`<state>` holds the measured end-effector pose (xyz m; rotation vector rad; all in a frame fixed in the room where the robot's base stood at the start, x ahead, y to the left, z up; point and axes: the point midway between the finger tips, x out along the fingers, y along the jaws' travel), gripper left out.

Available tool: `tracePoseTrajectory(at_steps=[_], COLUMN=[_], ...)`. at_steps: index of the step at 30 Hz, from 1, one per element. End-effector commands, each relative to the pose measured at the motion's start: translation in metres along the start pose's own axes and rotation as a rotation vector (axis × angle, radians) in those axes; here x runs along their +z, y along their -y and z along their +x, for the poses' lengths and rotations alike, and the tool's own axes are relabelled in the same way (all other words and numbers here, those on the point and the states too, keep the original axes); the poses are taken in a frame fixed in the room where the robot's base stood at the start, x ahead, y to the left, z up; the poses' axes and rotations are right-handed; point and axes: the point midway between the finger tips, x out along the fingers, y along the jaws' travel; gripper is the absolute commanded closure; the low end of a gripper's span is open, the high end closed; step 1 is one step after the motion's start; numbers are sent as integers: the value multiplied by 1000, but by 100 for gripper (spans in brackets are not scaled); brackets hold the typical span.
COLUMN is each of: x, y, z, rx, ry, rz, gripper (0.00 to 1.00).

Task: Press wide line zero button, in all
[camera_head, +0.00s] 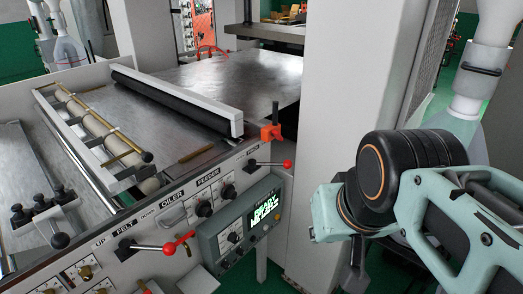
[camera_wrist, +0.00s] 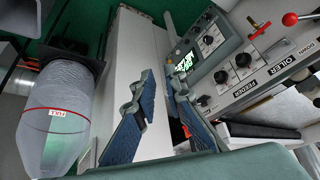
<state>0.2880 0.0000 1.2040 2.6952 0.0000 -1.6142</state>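A grey-green control box (camera_head: 236,232) with a lit green display (camera_head: 264,211) and small knobs is on the front of the machine, below the feeder knobs. In the wrist view the box (camera_wrist: 208,62) lies right of my fingers, with its display (camera_wrist: 184,62) near the right fingertip in the picture. I cannot read its small labels, so I cannot tell which control is the wide line zero button. My gripper (camera_wrist: 158,78) is open and empty, with blue pads on both fingers. It appears apart from the box.
A red-knobbed lever (camera_head: 287,164) sticks out above the box, and another red-knobbed lever (camera_head: 169,248) is to its left. A pale machine column (camera_head: 333,110) stands right of the box. A clear container marked FULL (camera_wrist: 62,115) is left of my fingers in the wrist view.

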Motion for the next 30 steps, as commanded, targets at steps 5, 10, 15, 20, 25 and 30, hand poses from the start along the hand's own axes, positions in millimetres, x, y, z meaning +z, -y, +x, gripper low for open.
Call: tracePoseTrajectory(at_steps=[5, 10, 15, 20, 25, 30], x=[0, 0, 0, 0, 0, 0], y=[0, 0, 0, 0, 0, 0], z=[0, 0, 0, 0, 0, 0], rx=[0, 0, 0, 0, 0, 0], ry=[0, 0, 0, 0, 0, 0], rz=[0, 0, 0, 0, 0, 0], gripper=[100, 100, 100, 100, 100, 100])
